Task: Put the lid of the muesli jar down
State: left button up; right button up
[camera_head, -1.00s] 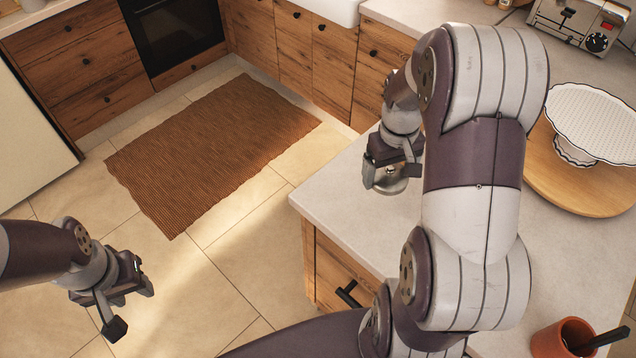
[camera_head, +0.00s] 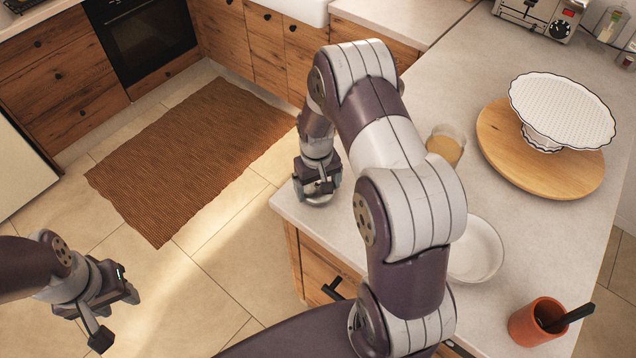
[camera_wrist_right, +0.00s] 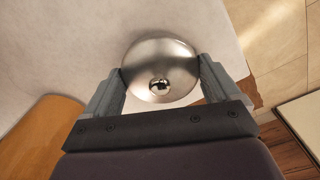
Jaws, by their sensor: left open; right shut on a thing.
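The lid is a round, shiny metal disc (camera_wrist_right: 160,62) with a small knob. My right gripper (camera_wrist_right: 160,88) is shut on it, with one finger on each side. In the head view, my right gripper (camera_head: 318,180) points down near the counter's left corner, and the lid's rim (camera_head: 319,199) shows below it. I cannot tell whether the lid touches the counter. The glass muesli jar (camera_head: 446,146), with tan contents, stands open on the counter, partly hidden behind my right arm. My left gripper (camera_head: 112,305) is open and empty above the floor at left.
A white bowl (camera_head: 478,250) stands right of my right arm, partly hidden. A terracotta pot (camera_head: 535,325) with a dark utensil stands at the front right. A white cake stand (camera_head: 562,108) rests on a round wooden board (camera_head: 505,162). The counter (camera_head: 440,85) is bare behind the jar.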

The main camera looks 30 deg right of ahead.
aim_at(317, 185)
jog(key=shift+f+b, duration=0.35)
jog(key=shift+f, duration=0.25)
jog(key=o, duration=0.8)
jog(key=shift+s, duration=0.1)
jog(key=shift+c, duration=0.2)
jog(key=shift+r, duration=0.15)
jog(key=shift+r+p, duration=0.5)
jog(key=shift+r, duration=0.05)
notch_tip(317, 185, up, 12)
jog(key=b, duration=0.2)
jog(key=s+a+n+t, duration=0.1)
jog(key=s+a, duration=0.7)
jog(key=s, duration=0.5)
jog(key=shift+s+r, duration=0.15)
jog(key=shift+s, duration=0.05)
